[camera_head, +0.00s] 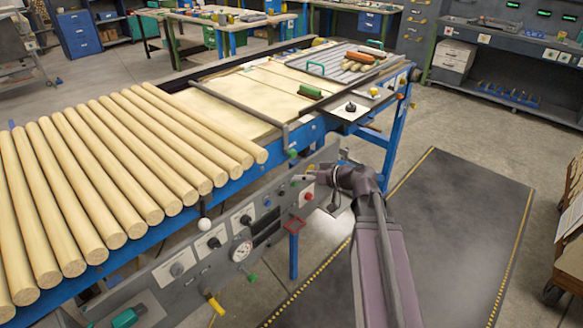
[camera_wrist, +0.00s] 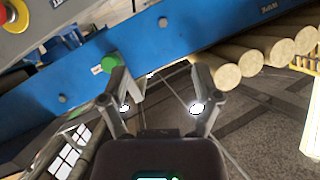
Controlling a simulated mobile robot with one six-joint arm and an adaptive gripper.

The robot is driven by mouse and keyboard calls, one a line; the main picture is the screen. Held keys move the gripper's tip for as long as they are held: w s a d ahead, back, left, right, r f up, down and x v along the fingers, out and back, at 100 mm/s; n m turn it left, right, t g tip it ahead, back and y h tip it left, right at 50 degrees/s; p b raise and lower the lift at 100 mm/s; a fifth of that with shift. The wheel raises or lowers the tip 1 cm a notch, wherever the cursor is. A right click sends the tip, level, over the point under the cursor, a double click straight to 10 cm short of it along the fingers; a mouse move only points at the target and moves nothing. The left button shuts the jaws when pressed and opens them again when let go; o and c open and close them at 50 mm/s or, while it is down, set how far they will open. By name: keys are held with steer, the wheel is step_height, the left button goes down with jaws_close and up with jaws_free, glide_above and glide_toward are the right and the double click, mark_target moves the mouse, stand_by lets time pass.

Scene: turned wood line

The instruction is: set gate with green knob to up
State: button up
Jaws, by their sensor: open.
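The gate (camera_head: 235,103) is a dark bar lying across the blue-framed bed, just beyond the row of round wooden poles. Its near end bends down beside the blue rail to a green knob (camera_head: 292,153). My gripper (camera_head: 318,177) is just right of and below that knob in the head view, small and partly hidden by my wrist. In the wrist view my gripper (camera_wrist: 158,78) is open with nothing between its fingers. The green knob (camera_wrist: 108,64) shows there beside the left fingertip, not between the fingers; I cannot tell whether they touch.
Poles (camera_head: 110,165) fill the bed's left part. A control panel (camera_head: 215,255) with a gauge, dials and a red button (camera_head: 308,197) hangs below the rail. A green-handled block (camera_head: 310,91) lies beyond the gate. Floor mat (camera_head: 440,220) on the right is clear.

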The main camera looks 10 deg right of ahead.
mark_target(294, 154)
steer(key=w+d+f+t+b, duration=0.2)
steer(key=w+d+t+b, duration=0.1)
steer(key=d+t+b, duration=0.2)
steer(key=shift+w+d+m+b, duration=0.25)
steer(key=shift+d+m+b, duration=0.05)
steer(key=shift+d+b, duration=0.8)
steer(key=shift+w+a, duration=0.1)
steer(key=shift+w, duration=0.05)
steer(key=x, duration=1.3)
steer(key=shift+w+a+r, duration=0.2)
steer(key=shift+r, duration=0.1)
jaws_close()
